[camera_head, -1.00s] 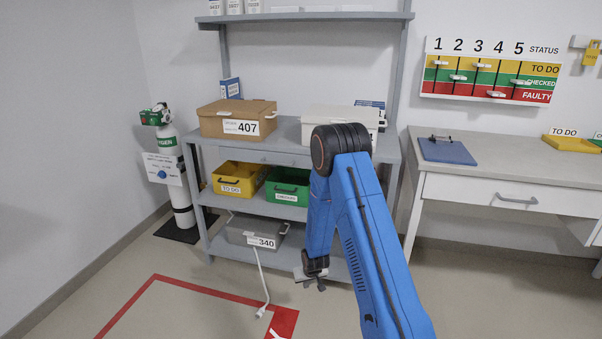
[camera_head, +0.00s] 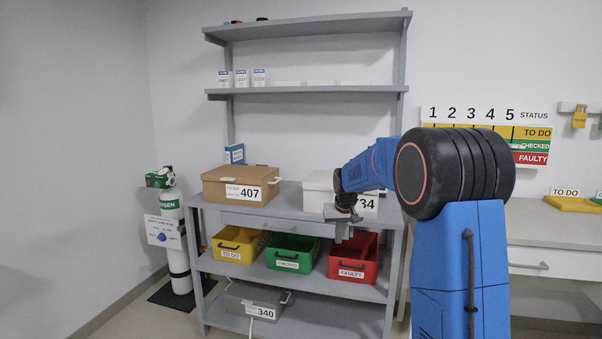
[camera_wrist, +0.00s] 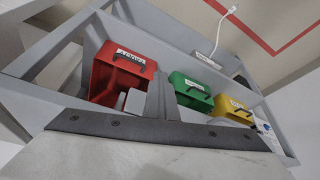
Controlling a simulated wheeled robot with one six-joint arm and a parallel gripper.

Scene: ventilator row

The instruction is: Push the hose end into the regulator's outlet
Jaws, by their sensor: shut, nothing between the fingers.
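The oxygen cylinder (camera_head: 176,240) stands at the left, with a green regulator (camera_head: 160,178) on top; its outlet is too small to make out. The white hose (camera_head: 250,327) hangs from the grey box 340, and its lower part is below the head view. In the wrist view the hose end (camera_wrist: 231,11) lies on the floor near the top edge. My gripper (camera_head: 343,222) is shut and empty, in front of the white box on the shelf unit, well right of the regulator and above the hose. Its fingers (camera_wrist: 160,98) point toward the bins.
The shelf unit (camera_head: 325,288) holds a brown box 407 (camera_head: 240,184), a white box (camera_head: 318,193), yellow (camera_head: 237,256), green (camera_head: 290,263) and red bins (camera_head: 354,265), and box 340 (camera_head: 256,299). A desk (camera_head: 560,240) stands at right. A sign (camera_head: 163,231) hangs on the cylinder.

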